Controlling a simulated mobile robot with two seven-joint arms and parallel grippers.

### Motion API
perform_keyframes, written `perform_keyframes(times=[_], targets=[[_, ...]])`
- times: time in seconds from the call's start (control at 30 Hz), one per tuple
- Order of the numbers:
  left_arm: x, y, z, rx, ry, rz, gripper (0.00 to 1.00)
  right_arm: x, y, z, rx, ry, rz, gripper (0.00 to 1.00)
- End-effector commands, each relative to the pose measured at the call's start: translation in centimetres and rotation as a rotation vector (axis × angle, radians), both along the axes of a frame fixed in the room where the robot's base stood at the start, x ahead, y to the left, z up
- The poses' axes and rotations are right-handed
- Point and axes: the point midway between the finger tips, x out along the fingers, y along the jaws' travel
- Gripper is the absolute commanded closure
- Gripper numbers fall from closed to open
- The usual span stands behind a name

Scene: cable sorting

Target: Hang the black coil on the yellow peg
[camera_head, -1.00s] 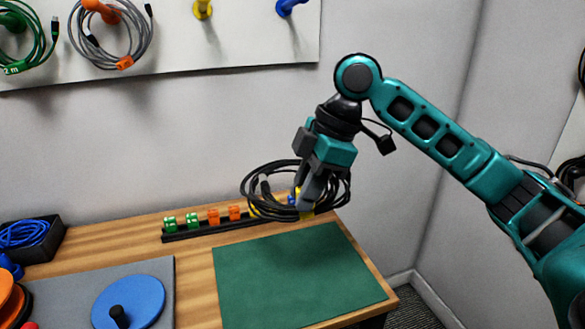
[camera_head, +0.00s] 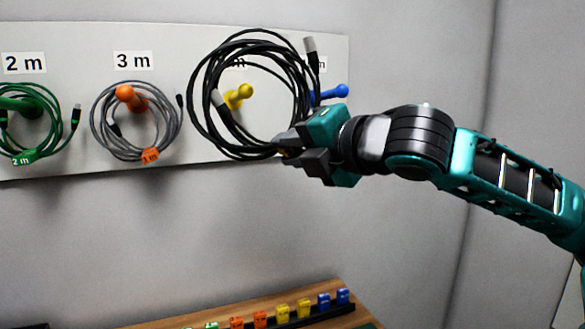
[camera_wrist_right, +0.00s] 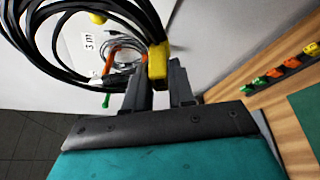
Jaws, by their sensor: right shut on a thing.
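The black coil (camera_head: 197,100) is held up upright in front of the pegboard, at its lower right edge, by my right gripper (camera_head: 284,149). The right gripper is shut on the coil at its yellow tag (camera_wrist_right: 158,66), which shows in the right wrist view. The yellow peg (camera_head: 240,92) shows through the coil's opening in the head view. It also shows at the top of the wrist view (camera_wrist_right: 97,18). I cannot tell whether the peg's tip passes through the loop or stays behind it. The left gripper is not in view.
A blue peg (camera_head: 330,93) is just right of the coil, partly behind loose cable ends. A grey coil (camera_head: 96,125) hangs on the orange peg (camera_head: 125,93); a green coil (camera_head: 64,140) hangs further left. A tag rack (camera_head: 335,312) stands on the table below.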

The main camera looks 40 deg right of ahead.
Motion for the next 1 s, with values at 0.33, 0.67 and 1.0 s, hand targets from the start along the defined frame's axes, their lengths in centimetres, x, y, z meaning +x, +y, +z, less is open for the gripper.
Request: perform_keyframes(times=[0.33, 0.67, 1.0], targets=[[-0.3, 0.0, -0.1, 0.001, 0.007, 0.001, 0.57, 1.8, -0.4, 0.0, 0.004, -0.006, 0.002, 1.0], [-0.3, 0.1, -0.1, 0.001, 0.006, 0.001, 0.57, 4.0, -1.0, -0.4, 0.004, -0.005, 0.001, 1.0], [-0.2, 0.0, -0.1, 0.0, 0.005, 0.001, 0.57, 6.2, -1.6, -0.7, 0.005, -0.004, 0.001, 1.0]])
